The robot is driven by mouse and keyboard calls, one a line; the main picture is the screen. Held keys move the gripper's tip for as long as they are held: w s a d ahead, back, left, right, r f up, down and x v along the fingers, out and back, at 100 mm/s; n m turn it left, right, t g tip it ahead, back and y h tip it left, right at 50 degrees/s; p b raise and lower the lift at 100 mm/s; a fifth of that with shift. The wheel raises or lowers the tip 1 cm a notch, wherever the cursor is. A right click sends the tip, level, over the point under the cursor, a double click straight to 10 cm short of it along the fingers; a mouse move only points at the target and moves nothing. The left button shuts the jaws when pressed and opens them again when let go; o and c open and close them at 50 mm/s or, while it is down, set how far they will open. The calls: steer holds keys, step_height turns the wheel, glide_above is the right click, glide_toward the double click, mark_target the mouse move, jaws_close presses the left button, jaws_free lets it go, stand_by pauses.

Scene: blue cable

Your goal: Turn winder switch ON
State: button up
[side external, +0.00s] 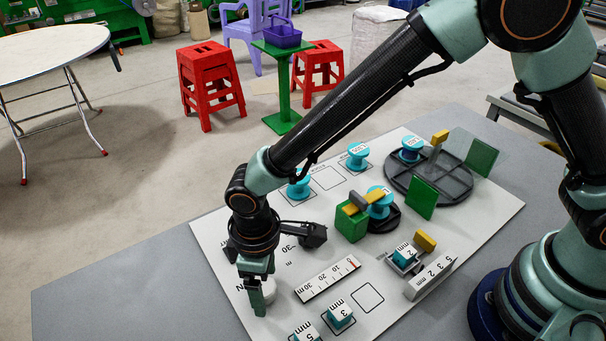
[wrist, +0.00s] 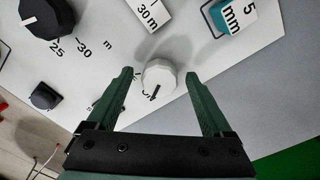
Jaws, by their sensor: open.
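A round white knob (wrist: 158,77) with a black pointer mark is on the white board (side external: 215,240). In the wrist view it sits between the two green fingers of my gripper (wrist: 158,76), with a gap on each side. The pointer mark points down and slightly left in that view, toward partly hidden lettering. My gripper (side external: 258,305) points down at the board's front left in the side view. The white knob (side external: 270,290) is partly hidden behind it there. The fingers are open and hold nothing.
In the wrist view, a black dial (wrist: 46,14) marked 25 and 30 and a small black knob (wrist: 44,96) are at left. A teal 5 mm block (wrist: 232,16) is at upper right. A green winder block (side external: 351,222) and teal spools (side external: 358,157) stand farther back.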

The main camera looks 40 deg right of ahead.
mark_target(265, 286)
step_height(265, 286, up, 12)
stand_by(0.5)
steer(key=w+d+r+m+t, duration=0.1)
steer(key=w+d+r+m, duration=0.15)
steer(key=d+r, duration=0.4)
steer(key=s+d+r+m+t, duration=0.2)
steer(key=d+m, duration=0.1)
steer(key=d, duration=0.9)
steer(key=s+d+r+m+t, duration=0.1)
steer(key=d+m, duration=0.3)
steer(key=d, duration=0.9)
steer(key=shift+s+r+t, duration=0.4)
steer(key=shift+r+t, duration=0.35)
steer(key=shift+t, duration=0.05)
steer(key=shift+d, duration=0.1)
steer(key=shift+c, duration=0.3)
